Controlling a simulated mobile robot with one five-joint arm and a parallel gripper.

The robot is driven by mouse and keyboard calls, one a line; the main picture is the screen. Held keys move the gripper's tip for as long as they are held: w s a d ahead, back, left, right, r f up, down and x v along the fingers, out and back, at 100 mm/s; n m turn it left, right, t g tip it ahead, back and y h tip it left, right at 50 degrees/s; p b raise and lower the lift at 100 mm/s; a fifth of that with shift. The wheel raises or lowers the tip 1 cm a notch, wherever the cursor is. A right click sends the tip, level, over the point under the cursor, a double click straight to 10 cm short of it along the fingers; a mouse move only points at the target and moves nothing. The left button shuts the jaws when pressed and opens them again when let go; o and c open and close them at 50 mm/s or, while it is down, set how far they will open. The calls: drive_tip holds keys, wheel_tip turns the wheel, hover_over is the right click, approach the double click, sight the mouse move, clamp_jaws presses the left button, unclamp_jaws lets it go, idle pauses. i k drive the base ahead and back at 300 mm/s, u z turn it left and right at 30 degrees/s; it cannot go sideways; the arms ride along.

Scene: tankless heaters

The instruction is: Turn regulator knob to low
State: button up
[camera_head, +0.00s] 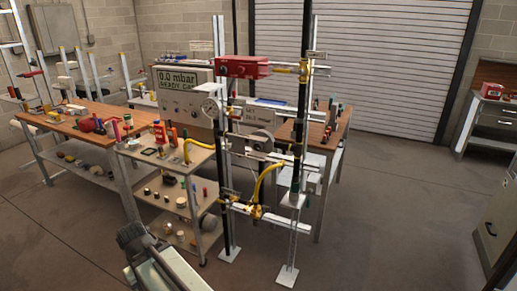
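A gas test rig stands on upright posts in the middle of the camera_head view. A round grey part (264,145) sits at mid-height on the rig. I cannot tell which part is the regulator knob, nor its setting; any low mark is too small to read. Part of my own arm shows at the bottom left, well in front of the rig and apart from it. My gripper's fingers do not show.
A shelved cart (172,152) with small items stands left of the rig. A wooden bench (92,119) is behind it. A panel reading 0.0 mbar (178,80) stands behind the rig. A grey cabinet (494,225) stands at the right edge. The floor (390,210) between is clear.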

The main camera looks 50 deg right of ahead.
sight(257, 146)
drive_tip(key=z, duration=0.05)
drive_tip(key=i, duration=0.95)
drive_tip(key=u, duration=0.05)
